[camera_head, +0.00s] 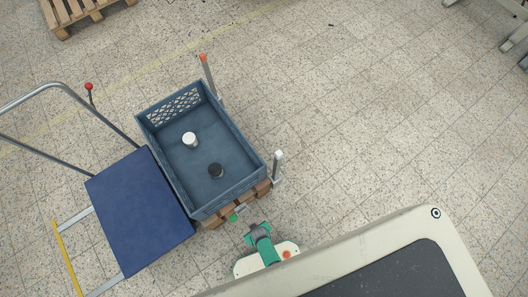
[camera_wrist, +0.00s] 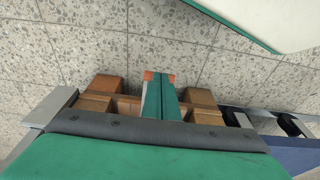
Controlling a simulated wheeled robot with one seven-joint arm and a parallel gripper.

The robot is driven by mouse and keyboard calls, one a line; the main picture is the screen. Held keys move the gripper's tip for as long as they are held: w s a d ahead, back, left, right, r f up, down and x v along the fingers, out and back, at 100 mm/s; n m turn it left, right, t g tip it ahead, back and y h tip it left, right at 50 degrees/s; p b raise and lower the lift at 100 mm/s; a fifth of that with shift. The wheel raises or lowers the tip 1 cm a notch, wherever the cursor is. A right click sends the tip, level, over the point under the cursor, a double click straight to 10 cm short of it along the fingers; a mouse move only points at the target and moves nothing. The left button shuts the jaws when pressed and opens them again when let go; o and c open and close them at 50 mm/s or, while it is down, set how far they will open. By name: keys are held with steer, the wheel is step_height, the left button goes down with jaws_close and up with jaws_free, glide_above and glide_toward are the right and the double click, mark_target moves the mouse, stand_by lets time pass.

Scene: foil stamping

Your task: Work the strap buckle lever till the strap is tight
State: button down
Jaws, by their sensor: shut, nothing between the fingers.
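My gripper (camera_wrist: 160,77) shows in the wrist view with its teal fingers together and nothing between them. The fingertips have orange-red marks and lie among brown wooden blocks (camera_wrist: 101,86). In the head view my gripper (camera_head: 234,216) is small, at the near edge of the blue crate (camera_head: 240,189), beside the wooden base under it. I cannot make out a strap or buckle clearly in either view. A grey bar with an orange end (camera_head: 207,72) stands at the crate's far right corner. A grey post with a pale top (camera_head: 278,165) stands at its near right corner.
A blue-decked trolley (camera_head: 140,215) stands close on the left. A red-knobbed rod (camera_head: 89,90) rises behind it. A wooden pallet (camera_head: 75,10) lies far left. Floor to the right is open.

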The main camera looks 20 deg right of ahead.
steer(key=s+d+r, duration=0.2)
steer(key=s+r, duration=0.2)
steer(key=s, duration=0.3)
steer(key=shift+s+r, duration=0.25)
steer(key=shift+s, duration=0.1)
stand_by(0.5)
steer(key=w+r+m+t, duration=0.1)
steer(key=r+t, duration=0.3)
steer(key=r, duration=1.5)
steer(key=w+a+r+m+t, duration=0.1)
steer(key=w+r+t, duration=0.3)
steer(key=r, duration=1.6)
steer(key=w+a+r+m+t, duration=0.1)
steer(key=r+t, duration=0.4)
steer(key=r, duration=1.5)
steer(key=shift+w+r+h, duration=0.15)
steer(key=shift+w+h, duration=0.15)
steer(key=shift+w, duration=0.45)
